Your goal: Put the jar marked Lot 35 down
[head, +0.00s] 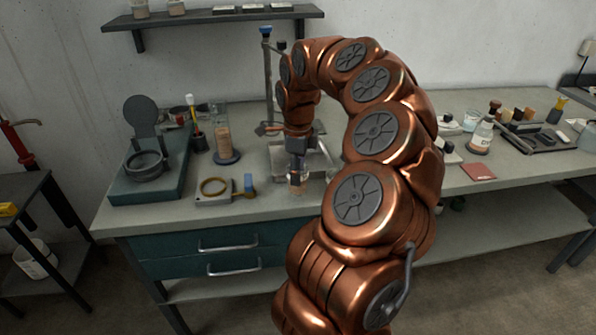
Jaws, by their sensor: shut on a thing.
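My gripper (297,178) points down over the front middle of the bench (400,190). It is shut on a small jar (298,188) with orange-brown contents, mostly hidden by the fingers. The jar is close above the bench top or on it; I cannot tell if it touches. No lot mark can be read on it at this size. A pale metal tray or stand base (318,158) lies just behind the gripper.
A teal-based press (150,160) stands far left. A labelled bottle (482,135) and red pad (478,172) are at right. The front strip near the gripper looks clear.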

